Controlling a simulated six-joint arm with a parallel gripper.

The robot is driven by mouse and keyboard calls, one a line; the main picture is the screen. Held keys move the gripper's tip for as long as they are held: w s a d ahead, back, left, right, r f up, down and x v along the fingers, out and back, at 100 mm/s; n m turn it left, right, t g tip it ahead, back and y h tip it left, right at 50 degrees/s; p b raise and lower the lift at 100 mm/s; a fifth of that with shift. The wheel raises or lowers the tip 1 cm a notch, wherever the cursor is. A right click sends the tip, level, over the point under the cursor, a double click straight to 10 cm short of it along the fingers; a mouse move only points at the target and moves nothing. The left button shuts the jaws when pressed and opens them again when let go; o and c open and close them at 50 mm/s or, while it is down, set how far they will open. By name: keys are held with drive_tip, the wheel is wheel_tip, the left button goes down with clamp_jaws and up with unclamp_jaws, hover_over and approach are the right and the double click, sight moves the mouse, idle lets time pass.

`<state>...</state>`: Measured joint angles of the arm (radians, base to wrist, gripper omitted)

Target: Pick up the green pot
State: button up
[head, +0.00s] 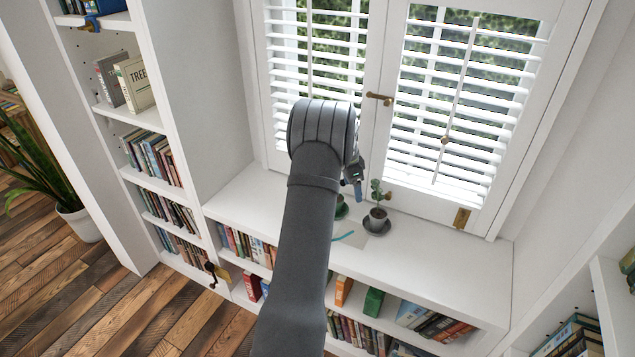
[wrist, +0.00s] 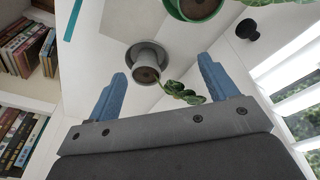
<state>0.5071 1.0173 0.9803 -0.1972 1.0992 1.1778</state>
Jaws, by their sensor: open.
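The green pot (wrist: 205,12) shows at the top edge of the wrist view, cut off by the frame, with brown soil inside. In the head view only a green part (head: 341,209) shows, mostly hidden behind my arm. A grey pot (wrist: 147,56) with a small leafy plant stands beside it; it also shows in the head view (head: 377,221) on a dark saucer. My gripper (wrist: 161,66) is open and empty, its blue fingers spread on either side of the grey pot in the picture. The gripper (head: 355,176) is above the ledge in the head view.
The white ledge (head: 455,257) is clear to the right of the pots. A shuttered window (head: 455,110) rises close behind. A teal strip (head: 343,237) lies in front of the pots. Bookshelves (head: 160,165) stand at left and below the ledge.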

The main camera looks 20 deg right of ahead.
drive_tip(key=w+a+r+m+h, duration=0.2)
drive_tip(key=w+a+r+h, duration=0.2)
drive_tip(key=w+a, duration=0.55)
drive_tip(key=shift+g, duration=0.4)
drive_tip(key=x, duration=0.5)
drive_tip(key=s+a+x, duration=0.1)
drive_tip(key=x, duration=1)
drive_tip(key=shift+s+a+f, duration=0.25)
drive_tip(key=shift+f, duration=0.2)
drive_tip(key=c, duration=1.3)
drive_tip(key=shift+c, duration=0.2)
drive_tip(key=shift+r, duration=0.2)
